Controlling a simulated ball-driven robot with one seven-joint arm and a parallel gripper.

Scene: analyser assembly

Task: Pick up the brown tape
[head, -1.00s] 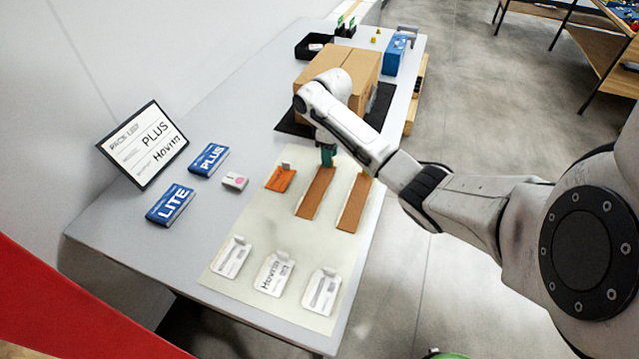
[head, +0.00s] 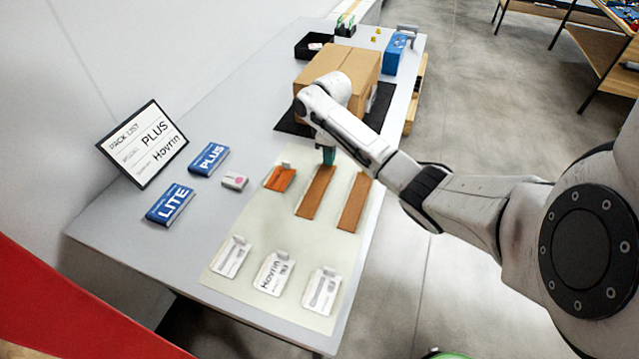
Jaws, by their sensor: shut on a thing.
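Two brown tape strips lie side by side on the pale mat (head: 300,228): a left strip (head: 315,194) and a right strip (head: 355,204). My gripper (head: 328,160) is at the far end of the left strip, with its green fingers pointing down. It is shut on that end of the strip. The fingertips are small and partly hidden by my wrist, so the exact grip does not show. I cannot tell whether the strip is lifted off the mat.
A cardboard box (head: 325,95) stands on a black mat just beyond my gripper. An orange item (head: 280,178) lies left of the strips. White cards (head: 274,274) lie in front. Blue LITE (head: 170,204) and PLUS (head: 209,159) packs lie left. The table's right edge is close.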

